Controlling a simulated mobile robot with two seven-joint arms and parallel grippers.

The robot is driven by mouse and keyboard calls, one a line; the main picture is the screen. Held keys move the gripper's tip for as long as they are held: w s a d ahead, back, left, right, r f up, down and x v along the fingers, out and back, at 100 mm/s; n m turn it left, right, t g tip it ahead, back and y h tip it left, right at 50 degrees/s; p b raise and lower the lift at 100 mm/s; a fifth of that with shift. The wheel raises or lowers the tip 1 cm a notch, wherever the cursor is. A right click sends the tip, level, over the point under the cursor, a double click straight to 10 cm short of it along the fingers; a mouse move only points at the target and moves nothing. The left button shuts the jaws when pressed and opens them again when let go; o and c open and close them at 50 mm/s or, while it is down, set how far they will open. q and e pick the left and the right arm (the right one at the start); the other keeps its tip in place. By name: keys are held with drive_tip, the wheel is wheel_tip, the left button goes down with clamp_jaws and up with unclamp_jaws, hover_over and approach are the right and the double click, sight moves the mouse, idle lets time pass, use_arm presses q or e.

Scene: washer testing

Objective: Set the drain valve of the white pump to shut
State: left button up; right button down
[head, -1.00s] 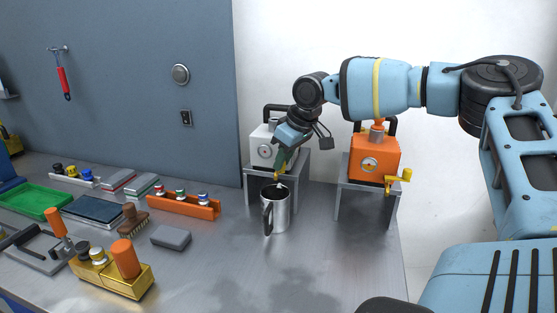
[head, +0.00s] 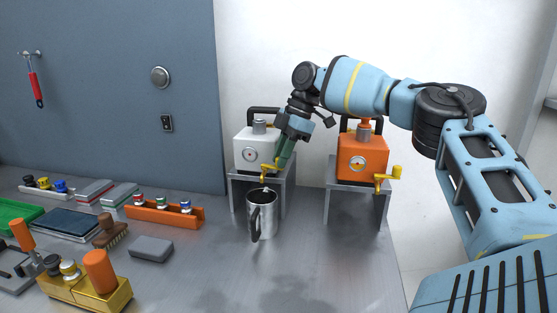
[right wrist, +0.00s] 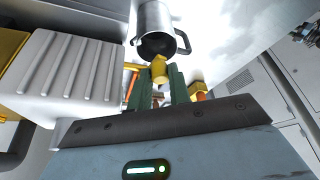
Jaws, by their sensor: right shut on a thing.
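The white pump (head: 250,150) stands on a grey metal stand at the back of the bench, with a round gauge on its front. Its yellow drain valve (head: 268,176) is low on the front right side. My right gripper (head: 283,160) reaches down to the right of the valve, its green fingers shut on the yellow valve handle (right wrist: 159,70). In the head view the fingers hide most of the handle, so its exact angle is hard to tell. A metal mug (head: 264,212) stands below the valve; it also shows in the right wrist view (right wrist: 156,18). My left gripper is not in view.
An orange pump (head: 362,150) with its own yellow valve handle (head: 388,176) stands on another stand to the right, close to my right arm. An orange rack (head: 160,215), a grey block (head: 151,248) and a brush (head: 110,232) lie to the left.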

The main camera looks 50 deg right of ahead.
drive_tip(key=shift+w+d+f+n+g, duration=0.15)
drive_tip(key=shift+d+n+g, duration=0.25)
drive_tip(key=shift+n, duration=0.7)
drive_tip(key=c, duration=1.4)
unclamp_jaws()
drive_tip(key=shift+w, duration=0.1)
drive_tip(key=shift+c, duration=0.2)
drive_tip(key=shift+o, duration=0.7)
drive_tip(key=shift+r, duration=0.2)
